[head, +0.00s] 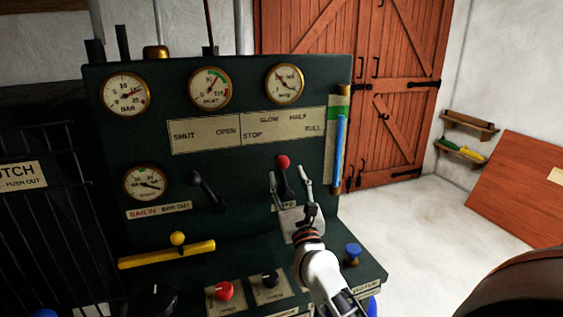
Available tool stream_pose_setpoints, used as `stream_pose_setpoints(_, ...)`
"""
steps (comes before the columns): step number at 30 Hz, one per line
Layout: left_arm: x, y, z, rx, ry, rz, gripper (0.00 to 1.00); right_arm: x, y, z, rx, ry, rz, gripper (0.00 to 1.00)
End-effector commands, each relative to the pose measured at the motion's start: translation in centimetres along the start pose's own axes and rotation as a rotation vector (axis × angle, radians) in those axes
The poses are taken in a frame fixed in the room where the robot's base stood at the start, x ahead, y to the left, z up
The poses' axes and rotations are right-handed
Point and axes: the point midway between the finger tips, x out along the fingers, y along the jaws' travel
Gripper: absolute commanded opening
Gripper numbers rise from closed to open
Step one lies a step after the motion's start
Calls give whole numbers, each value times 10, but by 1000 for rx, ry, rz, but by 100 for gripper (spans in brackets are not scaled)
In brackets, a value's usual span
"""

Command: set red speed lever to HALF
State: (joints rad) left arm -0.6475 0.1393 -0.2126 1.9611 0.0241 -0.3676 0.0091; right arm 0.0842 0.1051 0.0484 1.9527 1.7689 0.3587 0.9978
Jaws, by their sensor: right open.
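The red speed lever (283,162) has a red ball knob on a dark shaft and stands near upright on the dark green panel. The scale plate (284,131) above it reads STOP, SLOW, HALF, FULL. The knob shows below the gap between SLOW and HALF; I cannot tell its exact setting. My right gripper (289,181) is open, one finger left and one right of the lever's shaft in the picture. Contact cannot be made out. The lever's base is hidden behind the gripper. My left gripper is not in view.
A black lever (205,188) stands left of the red one. A yellow bar handle (167,254), a red knob (223,291), a black knob (270,279) and a blue knob (352,252) sit lower. A gauge glass (339,150) edges the panel's right side.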

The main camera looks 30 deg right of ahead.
Motion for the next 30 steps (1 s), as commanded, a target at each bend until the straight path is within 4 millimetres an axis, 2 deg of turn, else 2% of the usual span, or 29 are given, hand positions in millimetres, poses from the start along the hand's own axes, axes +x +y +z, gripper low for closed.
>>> stream_pose_setpoints(6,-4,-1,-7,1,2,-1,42,36,0,3,-4,-3,0,45)
stream_pose_setpoints(12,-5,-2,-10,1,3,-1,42,59,0,2,-6,-2,2,45)
stream_pose_setpoints(24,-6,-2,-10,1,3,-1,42,66,0,0,-7,-1,2,45)
stream_pose_setpoints(29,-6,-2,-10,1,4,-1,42,66,1,0,-8,-1,2,3)
stream_pose_setpoints(30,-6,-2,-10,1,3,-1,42,66,1,0,-8,-1,2,0)
